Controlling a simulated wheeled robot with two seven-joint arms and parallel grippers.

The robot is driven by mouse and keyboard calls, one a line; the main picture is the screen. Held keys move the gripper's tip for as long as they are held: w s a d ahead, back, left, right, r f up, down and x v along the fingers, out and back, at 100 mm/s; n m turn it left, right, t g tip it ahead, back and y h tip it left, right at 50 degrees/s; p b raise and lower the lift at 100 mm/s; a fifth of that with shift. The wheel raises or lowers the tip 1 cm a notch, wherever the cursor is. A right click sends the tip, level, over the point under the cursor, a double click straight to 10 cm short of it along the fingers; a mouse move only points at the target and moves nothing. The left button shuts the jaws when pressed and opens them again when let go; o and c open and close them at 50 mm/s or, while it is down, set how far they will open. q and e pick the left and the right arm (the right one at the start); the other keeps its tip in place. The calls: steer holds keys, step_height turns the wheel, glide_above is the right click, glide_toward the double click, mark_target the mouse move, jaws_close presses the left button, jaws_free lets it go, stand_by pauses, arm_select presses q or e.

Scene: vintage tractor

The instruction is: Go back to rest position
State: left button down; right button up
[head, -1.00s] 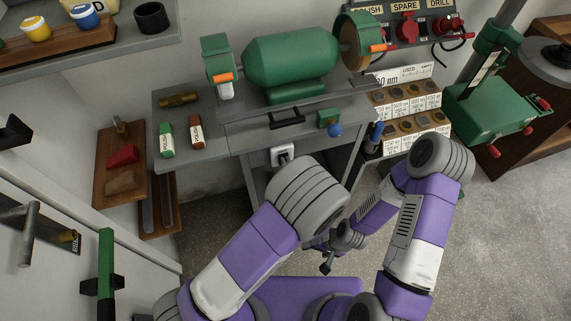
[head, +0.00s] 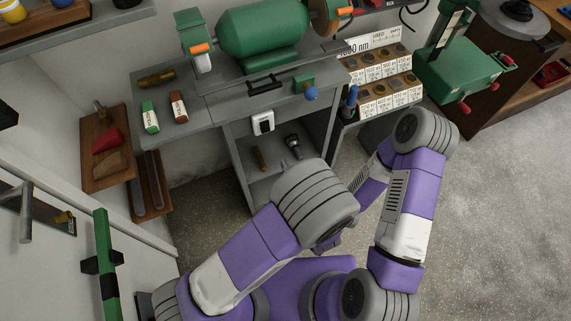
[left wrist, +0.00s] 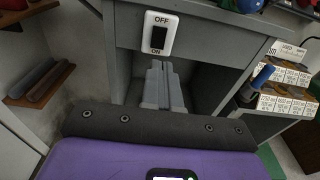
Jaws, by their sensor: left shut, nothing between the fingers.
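My left gripper (left wrist: 165,75) is shut and empty in the left wrist view. Its grey fingers lie together just below the white ON/OFF switch (left wrist: 160,34) on the bench front; I cannot tell the gap to the bench. In the head view my left arm (head: 315,200) bends in front of the grey workbench (head: 225,112) and hides most of its own wrist. My right arm (head: 405,210) is folded at the right, and its gripper is hidden.
On the bench stand a green grinder (head: 262,30) and polish bars (head: 150,117). A shelf under the bench holds small tools. Labelled grit racks (head: 385,75) and a green press (head: 455,70) stand right. A wooden tray (head: 108,165) is left. The floor (head: 490,210) at right is clear.

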arm_select(q)
steer(key=shift+w, duration=0.1)
stand_by(0.4)
steer(key=s+a+f+n+g+y, duration=0.2)
steer(key=s+a+f+n+g, duration=0.1)
steer(key=a+f+n+g, duration=0.25)
steer(key=s+a+f+n+g+y, duration=0.2)
steer(key=s+a+f+g, duration=0.1)
steer(key=a+f+g, duration=0.4)
steer(key=s+a+f+n+g+h, duration=0.25)
steer(key=s+f+n+g, duration=0.3)
steer(key=s, duration=0.35)
steer(key=s+d+f+n+g+h, duration=0.3)
steer(key=d+n+h, duration=0.3)
steer(key=n+h, duration=0.35)
steer(key=w+a+n+t+h, duration=0.1)
steer(key=w+n+t, duration=0.1)
steer(key=n, duration=0.4)
steer(key=w+a+f+n+t+h, duration=0.1)
steer(key=w+a+n+t, duration=0.1)
steer(key=n, duration=0.4)
steer(key=w+t, duration=0.1)
steer(key=w, duration=0.1)
steer(key=shift+w+a+f, duration=0.25)
steer(key=shift+w+f, duration=0.05)
